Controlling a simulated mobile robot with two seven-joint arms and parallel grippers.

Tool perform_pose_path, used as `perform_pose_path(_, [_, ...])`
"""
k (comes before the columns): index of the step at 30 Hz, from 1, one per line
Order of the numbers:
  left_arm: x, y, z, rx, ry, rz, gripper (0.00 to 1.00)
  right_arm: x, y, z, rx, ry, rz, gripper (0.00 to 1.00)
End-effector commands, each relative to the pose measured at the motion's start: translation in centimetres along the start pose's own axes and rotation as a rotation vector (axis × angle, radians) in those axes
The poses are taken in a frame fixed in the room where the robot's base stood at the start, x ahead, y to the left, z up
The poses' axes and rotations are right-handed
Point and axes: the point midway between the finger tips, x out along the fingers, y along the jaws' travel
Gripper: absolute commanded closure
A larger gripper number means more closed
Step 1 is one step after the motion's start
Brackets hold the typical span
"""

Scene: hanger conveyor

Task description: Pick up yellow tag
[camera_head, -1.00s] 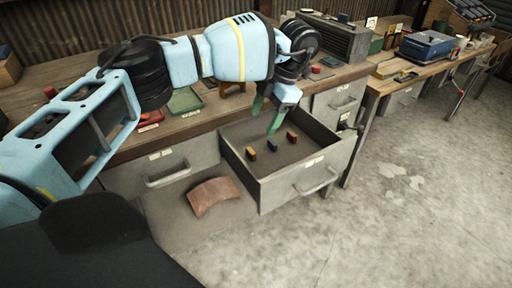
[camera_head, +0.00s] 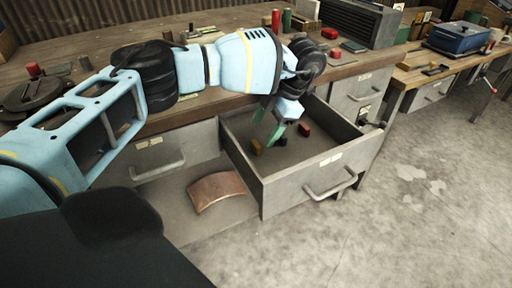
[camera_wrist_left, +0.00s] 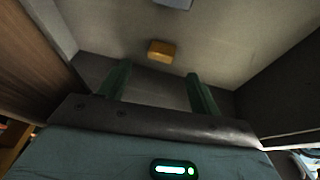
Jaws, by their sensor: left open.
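The yellow tag (camera_head: 256,147) is a small block on the floor of the open grey drawer (camera_head: 312,187), at its left. In the left wrist view the yellow tag (camera_wrist_left: 160,51) lies just beyond the fingertips, centred between the two fingers. My left gripper (camera_head: 267,126) reaches down into the drawer with its green fingers apart and nothing between them. Its open fingers also show in the left wrist view (camera_wrist_left: 158,75). A blue tag (camera_head: 281,141), partly behind a finger, and a red tag (camera_head: 304,130) lie to the right of the yellow one. My right gripper is out of view.
The drawer's walls stand close around the left gripper. A curved brown piece (camera_head: 216,190) lies on the surface left of the drawer. The workbench (camera_head: 215,103) above carries several small objects and a grey box (camera_head: 358,22). A second bench with a blue box (camera_head: 457,38) stands at right.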

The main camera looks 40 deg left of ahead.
Motion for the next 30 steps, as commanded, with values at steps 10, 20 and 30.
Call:
perform_pose_path(10, [2.5,-0.1,0.2,-0.001,0.002,0.0,0.36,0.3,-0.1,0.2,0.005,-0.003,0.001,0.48])
perform_pose_path(20, [5.2,-0.1,0.2,-0.002,0.0,0.0,0.36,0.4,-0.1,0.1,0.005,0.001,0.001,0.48])
perform_pose_path(30, [5.2,-0.1,0.2,-0.001,0.0,0.0,0.66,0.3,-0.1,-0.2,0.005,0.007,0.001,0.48])
